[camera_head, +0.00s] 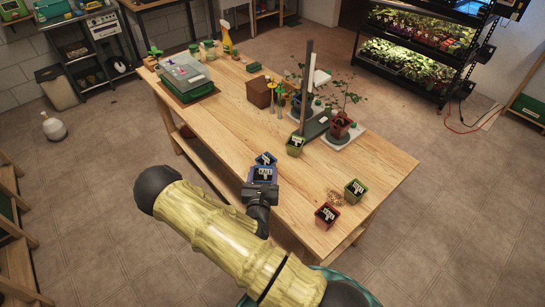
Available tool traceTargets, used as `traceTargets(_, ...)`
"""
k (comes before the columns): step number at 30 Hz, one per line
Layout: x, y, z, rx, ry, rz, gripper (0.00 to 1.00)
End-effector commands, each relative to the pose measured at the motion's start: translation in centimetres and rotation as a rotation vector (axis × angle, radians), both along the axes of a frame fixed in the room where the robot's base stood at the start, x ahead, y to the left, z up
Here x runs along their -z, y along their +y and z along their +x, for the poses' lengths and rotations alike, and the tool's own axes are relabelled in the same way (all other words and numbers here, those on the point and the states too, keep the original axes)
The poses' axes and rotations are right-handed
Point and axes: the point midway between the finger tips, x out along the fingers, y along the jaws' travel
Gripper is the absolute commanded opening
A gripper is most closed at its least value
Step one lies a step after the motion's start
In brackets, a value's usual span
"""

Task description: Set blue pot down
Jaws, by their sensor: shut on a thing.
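I cannot tell whether the two pots touch.
A green pot (296,146) stands to the right by a grey post (305,90). Another green pot (355,190) and a red pot (326,215) stand near the right end. A potted plant (339,132) is behind. The table between is mostly clear.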

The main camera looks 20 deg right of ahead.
Motion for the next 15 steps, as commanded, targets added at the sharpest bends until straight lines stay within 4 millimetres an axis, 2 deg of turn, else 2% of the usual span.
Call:
traceTargets(1,-0.8,0.5,-0.4,-0.050,0.007,-0.008,0.34)
traceTargets(9,-0.2,2.8,-2.6,-0.282,0.005,-0.005,0.34)
traceTargets(15,0.2,3.8,-4.3,-0.408,0.002,-0.002,0.34)
